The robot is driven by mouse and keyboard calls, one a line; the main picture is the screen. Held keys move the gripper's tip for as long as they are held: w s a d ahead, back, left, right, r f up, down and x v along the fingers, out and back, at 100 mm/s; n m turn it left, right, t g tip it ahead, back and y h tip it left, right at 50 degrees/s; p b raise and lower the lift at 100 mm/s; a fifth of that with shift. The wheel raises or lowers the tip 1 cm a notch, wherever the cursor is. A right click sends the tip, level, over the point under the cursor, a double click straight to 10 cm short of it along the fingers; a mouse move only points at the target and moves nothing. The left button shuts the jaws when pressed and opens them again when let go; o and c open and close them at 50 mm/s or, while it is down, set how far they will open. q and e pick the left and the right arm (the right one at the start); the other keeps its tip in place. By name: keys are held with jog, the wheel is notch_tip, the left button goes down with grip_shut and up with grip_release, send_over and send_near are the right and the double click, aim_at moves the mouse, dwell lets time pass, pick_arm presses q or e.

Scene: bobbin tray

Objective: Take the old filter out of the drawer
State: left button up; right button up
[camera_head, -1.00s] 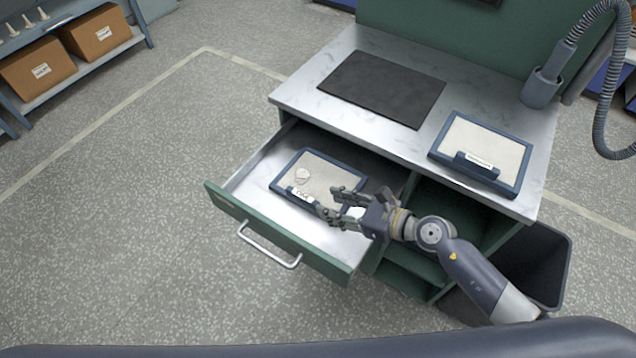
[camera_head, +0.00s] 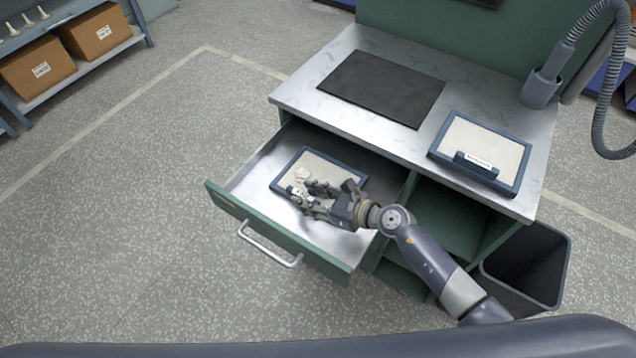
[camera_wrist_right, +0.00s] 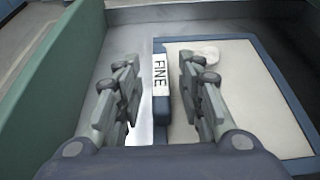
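The old filter (camera_head: 325,165) is a blue-framed panel with a beige face and a pale round patch. It lies flat in the open drawer (camera_head: 240,212). In the right wrist view the filter (camera_wrist_right: 245,85) has a blue tab at its edge with a white label (camera_wrist_right: 160,75) reading "FINE". My right gripper (camera_head: 306,196) is over the filter's near edge. In the wrist view its open fingers (camera_wrist_right: 163,100) stand on either side of the tab, with gaps to it; contact is not visible. My left gripper is not in view.
A second, clean-looking blue-framed filter (camera_head: 500,142) lies on the worktop (camera_head: 305,82) at right, beside a dark mat (camera_head: 382,88). A dark bin (camera_head: 545,262) stands on the floor at right.

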grip_shut()
